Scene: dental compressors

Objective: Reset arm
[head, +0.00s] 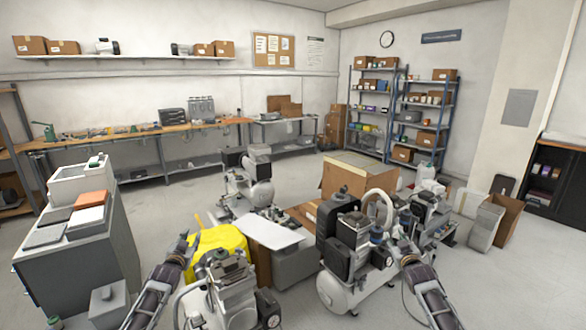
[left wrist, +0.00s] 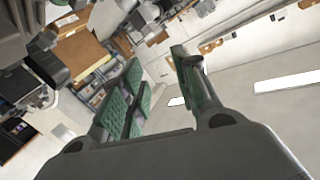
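My left arm comes in at the lower left of the head view, and its gripper (head: 187,246) is by the yellow cloth or bag. In the left wrist view the left gripper (left wrist: 156,62) shows two green-padded fingers spread apart with nothing between them. My right arm comes in at the lower right, and its gripper (head: 404,248) is beside the compressors. The right fingers are too small and too mixed with the machinery behind to read.
Compressors stand close in front, one at centre right (head: 350,250) and one at lower left of centre (head: 222,290). A yellow cover (head: 215,240), a grey cabinet (head: 75,262) and an open cardboard box (head: 358,174) are near. Free floor lies at right.

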